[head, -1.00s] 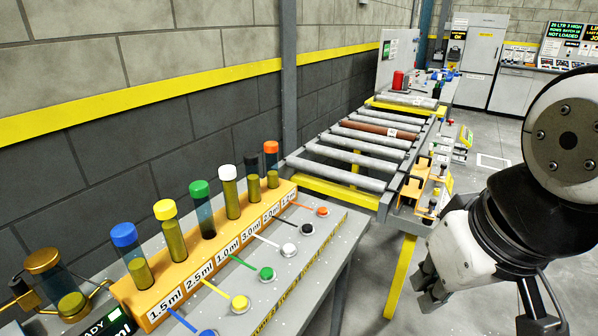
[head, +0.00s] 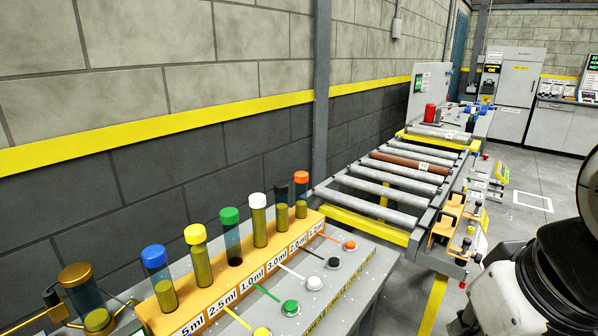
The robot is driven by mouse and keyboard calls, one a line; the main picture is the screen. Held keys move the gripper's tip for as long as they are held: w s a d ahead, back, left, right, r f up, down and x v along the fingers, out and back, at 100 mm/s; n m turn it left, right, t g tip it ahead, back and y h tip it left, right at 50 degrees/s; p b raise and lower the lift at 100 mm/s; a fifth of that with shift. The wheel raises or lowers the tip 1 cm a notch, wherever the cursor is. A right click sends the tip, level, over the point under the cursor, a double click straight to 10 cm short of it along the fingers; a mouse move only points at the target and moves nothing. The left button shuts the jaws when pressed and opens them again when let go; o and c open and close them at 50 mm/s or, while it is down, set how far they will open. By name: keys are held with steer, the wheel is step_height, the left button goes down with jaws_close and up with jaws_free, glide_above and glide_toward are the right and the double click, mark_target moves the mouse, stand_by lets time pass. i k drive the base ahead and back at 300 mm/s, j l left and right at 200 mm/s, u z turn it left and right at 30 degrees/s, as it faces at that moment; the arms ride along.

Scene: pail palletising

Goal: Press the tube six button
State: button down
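A row of capped tubes stands in an orange rack (head: 225,281) on a grey bench. The caps run blue, yellow, green, white, black and orange. The orange-capped tube (head: 301,195) is at the far end, and a line leads from its place to an orange button (head: 350,245). Nearer are the black button (head: 333,262), white button (head: 314,284), green button (head: 290,307) and yellow button (head: 262,332). My gripper (head: 462,323) shows only as a sliver at the bottom edge, right of the bench and apart from the buttons. Its fingers are cut off.
A roller conveyor (head: 364,216) with yellow end beams stands beyond the bench. A block wall (head: 140,160) runs along the left. A gold-capped vessel (head: 84,296) stands at the bench's near left. Open floor (head: 540,205) lies to the right.

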mark_target(350, 245)
steer(key=i+l+u, duration=0.1)
steer(key=l, duration=0.25)
steer(key=i+l, duration=0.3)
steer(key=i+l+u, duration=0.15)
steer(key=l, duration=0.3)
steer(key=i+l, duration=0.25)
steer(key=l, duration=0.15)
steer(key=i+l+u, duration=0.15)
steer(key=l, duration=0.25)
steer(key=i+l, duration=0.2)
steer(key=l, duration=0.2)
steer(key=i+l+u, duration=0.15)
steer(key=l, duration=0.25)
steer(key=i+l, duration=0.15)
steer(key=l, duration=0.3)
steer(key=u, duration=0.05)
